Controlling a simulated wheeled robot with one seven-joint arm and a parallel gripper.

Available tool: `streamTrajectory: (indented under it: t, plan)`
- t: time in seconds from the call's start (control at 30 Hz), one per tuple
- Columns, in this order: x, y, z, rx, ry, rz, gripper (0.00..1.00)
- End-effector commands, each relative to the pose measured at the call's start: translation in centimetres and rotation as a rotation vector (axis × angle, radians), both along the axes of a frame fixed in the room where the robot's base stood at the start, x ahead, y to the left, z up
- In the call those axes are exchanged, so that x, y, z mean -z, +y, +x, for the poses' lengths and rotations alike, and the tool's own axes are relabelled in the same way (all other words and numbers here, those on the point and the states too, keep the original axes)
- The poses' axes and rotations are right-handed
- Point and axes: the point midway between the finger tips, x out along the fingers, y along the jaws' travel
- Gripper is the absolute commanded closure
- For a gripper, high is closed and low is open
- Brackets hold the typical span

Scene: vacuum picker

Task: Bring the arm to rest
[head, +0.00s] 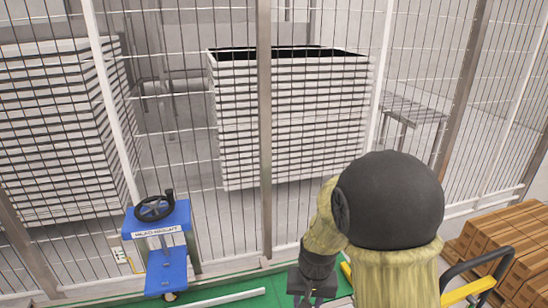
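My arm (394,265) rises from the bottom right of the head view, with a pale yellow, rough-looking sleeve and a large black round joint. It bends over to the left and hangs down at its end. My gripper (313,297) is dark and points downward at the bottom edge of the picture. Its fingertips are small, dark and close to the frame edge, so I cannot tell whether they are open or shut. I see nothing clearly held in it.
A wire mesh fence (264,130) crosses the view. Behind it stand tall stacks of white trays (290,120) and a roller table (412,108). A blue stand with a black handwheel (166,262) is at left. Brown boxes (500,245) and a yellow-black rail (480,264) are at right.

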Motion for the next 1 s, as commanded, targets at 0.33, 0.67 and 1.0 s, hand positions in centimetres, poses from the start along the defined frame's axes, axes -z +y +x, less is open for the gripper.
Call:
streamTrajectory:
  t: [0.33,0.67,1.0]
  plan:
    - [-6.5,-6.3,-7.4,-0.069,-0.133,-0.037,0.64]
    - [-7.0,-7.0,-8.8,-0.091,-0.153,-0.056,0.64]
    - [-7.0,-7.0,-8.8,-0.090,-0.153,-0.055,0.64]
